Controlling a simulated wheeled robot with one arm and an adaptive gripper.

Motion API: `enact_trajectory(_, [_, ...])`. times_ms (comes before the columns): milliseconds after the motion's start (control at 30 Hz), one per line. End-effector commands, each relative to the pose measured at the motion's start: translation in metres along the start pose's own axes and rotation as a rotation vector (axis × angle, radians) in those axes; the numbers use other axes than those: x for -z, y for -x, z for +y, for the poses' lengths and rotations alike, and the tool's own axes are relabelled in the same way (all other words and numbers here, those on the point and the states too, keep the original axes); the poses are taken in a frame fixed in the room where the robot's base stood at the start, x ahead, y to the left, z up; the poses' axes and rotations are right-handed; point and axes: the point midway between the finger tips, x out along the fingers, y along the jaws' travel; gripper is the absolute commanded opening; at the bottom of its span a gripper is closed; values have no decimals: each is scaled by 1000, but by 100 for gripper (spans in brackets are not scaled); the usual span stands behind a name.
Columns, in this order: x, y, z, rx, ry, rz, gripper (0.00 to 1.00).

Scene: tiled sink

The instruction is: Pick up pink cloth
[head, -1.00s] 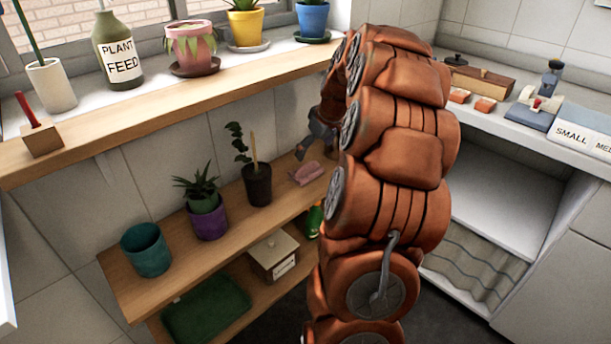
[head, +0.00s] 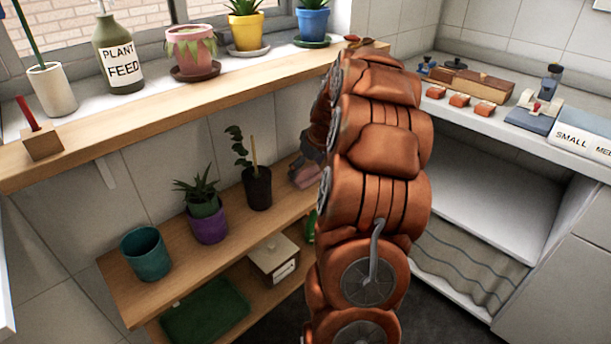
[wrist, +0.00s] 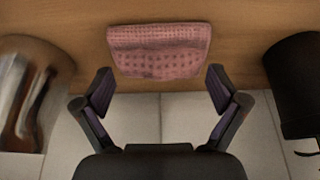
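The pink cloth (wrist: 160,52) lies folded on the wooden shelf, centred at the top of the wrist view. In the head view a part of the cloth (head: 304,175) shows beside my arm, which hides the rest. My gripper (wrist: 160,82) is open, with its two dark fingers spread apart and nothing between them. The fingertips are close to the near edge of the cloth, one toward each side. In the head view my gripper (head: 308,158) is small and partly hidden behind my orange arm.
A black pot (wrist: 292,85) stands close at the right and a shiny metallic object (wrist: 32,95) at the left in the wrist view. The wooden shelf (head: 185,255) also holds a purple pot (head: 208,226) and a teal pot (head: 146,252). The windowsill shelf (head: 230,105) runs above.

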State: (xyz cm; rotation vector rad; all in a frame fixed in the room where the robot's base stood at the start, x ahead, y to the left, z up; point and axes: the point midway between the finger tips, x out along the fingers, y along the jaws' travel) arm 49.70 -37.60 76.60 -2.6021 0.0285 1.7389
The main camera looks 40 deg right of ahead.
Motion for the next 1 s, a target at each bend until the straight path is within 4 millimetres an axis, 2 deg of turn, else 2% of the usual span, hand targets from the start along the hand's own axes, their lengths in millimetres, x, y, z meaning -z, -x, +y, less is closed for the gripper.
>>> enact_trajectory(33, [0, 0, 0, 0, 0, 0, 86])
enact_trajectory(200, [0, 0, 0, 0, 0, 0, 70])
enact_trajectory(567, [1, 2, 0, 0, 0, 0, 70])
enact_trajectory(933, [14, 32, 0, 0, 2, 2, 70])
enact_trajectory(1000, [10, 36, -2, 1, 0, 0, 70])
